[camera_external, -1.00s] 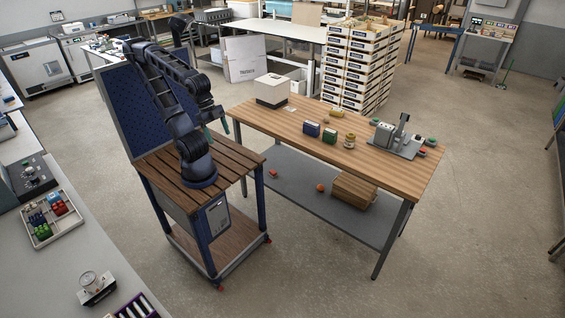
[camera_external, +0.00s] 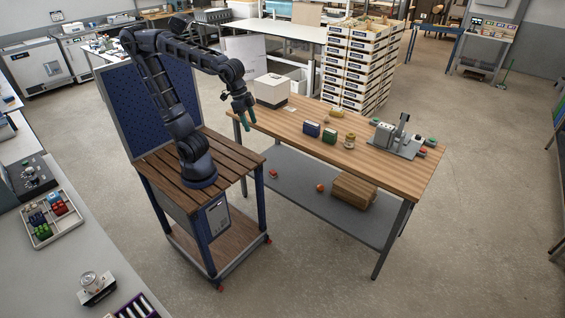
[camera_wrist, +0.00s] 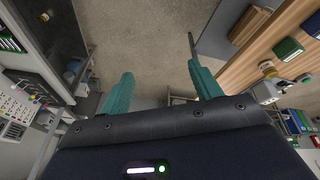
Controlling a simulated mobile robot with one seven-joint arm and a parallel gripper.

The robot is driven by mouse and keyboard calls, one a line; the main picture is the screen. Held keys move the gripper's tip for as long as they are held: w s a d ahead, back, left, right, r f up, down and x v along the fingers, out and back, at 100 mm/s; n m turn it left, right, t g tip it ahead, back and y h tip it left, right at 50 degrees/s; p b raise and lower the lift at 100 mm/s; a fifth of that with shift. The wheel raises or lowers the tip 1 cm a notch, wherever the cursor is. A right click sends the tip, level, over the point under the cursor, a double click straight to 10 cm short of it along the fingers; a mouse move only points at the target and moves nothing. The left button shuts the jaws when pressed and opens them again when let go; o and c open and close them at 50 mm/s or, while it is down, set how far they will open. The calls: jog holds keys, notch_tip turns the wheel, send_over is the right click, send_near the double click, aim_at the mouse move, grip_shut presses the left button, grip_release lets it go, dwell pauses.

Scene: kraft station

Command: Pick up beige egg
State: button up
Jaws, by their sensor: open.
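My gripper (camera_external: 247,117) is open and empty, above the left end of the wooden table (camera_external: 395,171). Its two teal fingers stand apart in the wrist view (camera_wrist: 160,85), with only floor between them. A small pale, rounded thing (camera_wrist: 266,65) shows at the right of the wrist view, on or beside a yellowish item. It may be the beige egg, but it is too small to tell. A small yellowish item (camera_external: 349,142) stands mid-table in the external view, well to the right of my gripper. I cannot make out an egg there for certain.
A blue box (camera_external: 312,129) and a green box (camera_external: 330,136) stand left of the yellowish item. A yellow thing (camera_external: 336,113) lies behind them. A white box (camera_external: 272,90) is at the table's far left, a grey device (camera_external: 385,134) at the right. The front table strip is clear.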

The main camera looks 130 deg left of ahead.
jog(key=w+a+n+g, duration=0.1)
jog(key=w+a+n, duration=0.45)
jog(key=a, duration=0.85)
jog(key=w+a+n+g, duration=0.1)
jog(key=w+a+n, duration=0.45)
jog(key=a, duration=0.85)
jog(key=n+g, duration=0.2)
jog(key=n, duration=1)
send_over(327, 118)
jog(key=s+a, duration=0.1)
jog(key=shift+h, duration=0.3)
jog(key=f, duration=2.4)
jog(key=shift+s, duration=0.2)
notch_tip(327, 118, down, 5)
jog(key=shift+f, duration=0.1)
jog(key=shift+w+a+f, duration=0.1)
jog(key=shift+f, duration=1.3)
jog(key=shift+w+a+f, duration=0.1)
jog(key=shift+f, duration=1.25)
jog(key=c, duration=0.8)
